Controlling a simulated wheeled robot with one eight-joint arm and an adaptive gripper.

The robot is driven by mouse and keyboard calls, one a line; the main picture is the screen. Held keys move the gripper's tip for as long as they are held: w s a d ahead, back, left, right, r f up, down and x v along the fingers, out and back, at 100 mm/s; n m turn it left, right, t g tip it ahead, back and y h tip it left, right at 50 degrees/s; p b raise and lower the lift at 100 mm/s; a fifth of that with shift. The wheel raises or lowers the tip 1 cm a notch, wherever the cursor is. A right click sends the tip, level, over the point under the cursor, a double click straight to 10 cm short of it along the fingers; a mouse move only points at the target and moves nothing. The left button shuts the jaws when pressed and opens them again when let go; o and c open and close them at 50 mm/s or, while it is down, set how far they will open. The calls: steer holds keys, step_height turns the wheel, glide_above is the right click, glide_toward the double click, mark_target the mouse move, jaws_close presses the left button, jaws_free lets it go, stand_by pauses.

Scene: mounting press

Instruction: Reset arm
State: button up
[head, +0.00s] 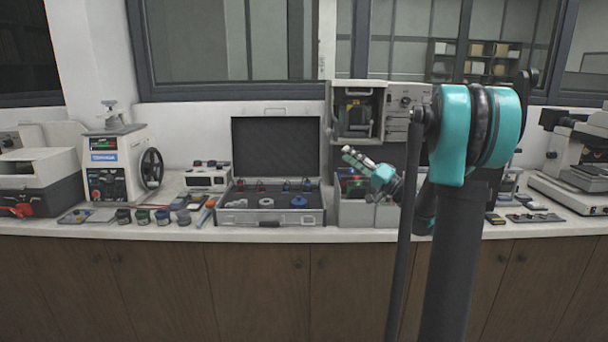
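My arm stands folded at the right of the head view, in front of the bench. My gripper (349,153) is at the end of the short teal link, raised in front of the back wall and pointing up and left. It is small in the picture, and I cannot tell whether its fingers are apart. No object shows in it. A white and grey press-like machine (108,165) with a black handwheel stands on the bench at the left, apart from my gripper.
An open grey case (270,218) with small parts sits mid-bench. A grey cabinet-like unit (399,105) stands behind my gripper. Several small jars and tools lie in front of the machine. A microscope (583,165) is at the far right. Windows line the back wall.

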steer(key=s+a+f+n+g+h, duration=0.1)
steer(key=s+a+f+g+h, duration=0.35)
steer(key=s+f, duration=0.5)
steer(key=s+a+f+g+h, duration=0.3)
steer(key=s+a+f, duration=0.2)
steer(key=s+f, duration=0.5)
steer(key=s+d+f+g+h, duration=0.2)
steer(key=s+d+f+h, duration=0.8)
steer(key=s+d+f, duration=0.3)
steer(key=s+f, duration=0.1)
steer(key=s, duration=0.1)
steer(key=shift+s+d, duration=0.15)
steer(key=shift+s, duration=0.15)
